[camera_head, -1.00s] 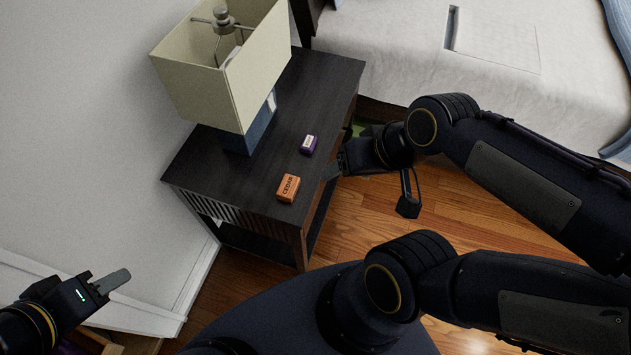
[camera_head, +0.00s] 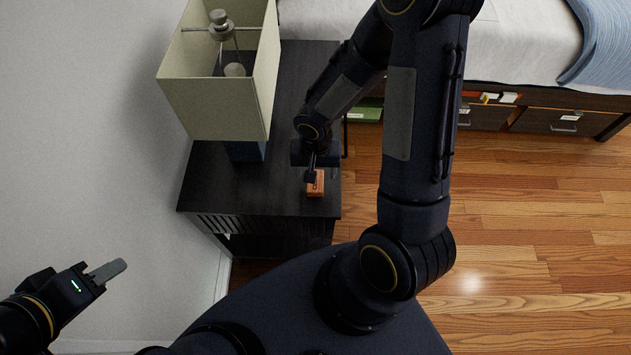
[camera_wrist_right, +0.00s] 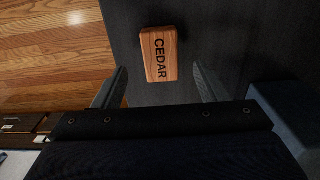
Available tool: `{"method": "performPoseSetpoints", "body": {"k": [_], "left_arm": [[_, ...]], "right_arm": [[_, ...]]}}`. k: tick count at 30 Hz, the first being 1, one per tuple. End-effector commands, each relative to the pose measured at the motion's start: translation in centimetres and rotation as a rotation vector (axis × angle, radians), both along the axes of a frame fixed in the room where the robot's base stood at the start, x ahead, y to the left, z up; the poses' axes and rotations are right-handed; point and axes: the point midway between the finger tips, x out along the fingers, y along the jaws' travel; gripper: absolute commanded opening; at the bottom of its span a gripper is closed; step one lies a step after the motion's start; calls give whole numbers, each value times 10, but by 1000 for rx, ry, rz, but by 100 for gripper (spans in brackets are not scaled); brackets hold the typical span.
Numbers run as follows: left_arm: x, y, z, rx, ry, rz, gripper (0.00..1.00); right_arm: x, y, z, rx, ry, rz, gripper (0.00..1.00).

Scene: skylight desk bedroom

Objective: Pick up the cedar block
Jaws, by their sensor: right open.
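The cedar block (camera_head: 316,188) is a small orange-brown wooden block near the front right corner of the dark nightstand (camera_head: 262,190). In the right wrist view the block (camera_wrist_right: 159,54), lettered CEDAR, lies on the dark top between and just beyond the two fingertips. My right gripper (camera_wrist_right: 160,88) is open, one finger to each side of the block, with nothing held. In the head view the right wrist hides part of the block. My left gripper (camera_head: 108,271) is at the lower left, far from the block; its finger gap does not show clearly.
A lamp with a cream shade (camera_head: 222,90) and blue base (camera_head: 246,150) stands on the nightstand, left of my right arm. The bed (camera_head: 520,45) is at the back right, with drawers (camera_head: 560,121) beneath. Wood floor (camera_head: 520,220) lies open to the right.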

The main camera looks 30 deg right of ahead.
Motion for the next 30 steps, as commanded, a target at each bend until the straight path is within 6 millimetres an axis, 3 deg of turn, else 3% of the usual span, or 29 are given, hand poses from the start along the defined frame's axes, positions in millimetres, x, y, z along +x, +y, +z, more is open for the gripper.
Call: {"method": "performPoseSetpoints", "body": {"k": [9, 18, 30], "left_arm": [[0, 0, -3, 0, 0, 0, 36], [0, 0, -3, 0, 0, 0, 36], [0, 0, -3, 0, 0, 0, 36]], "right_arm": [[0, 0, -45, -1, 3, 3, 66], [0, 0, -50, 1, -1, 2, 66], [0, 0, -50, 0, 0, 2, 19]]}}
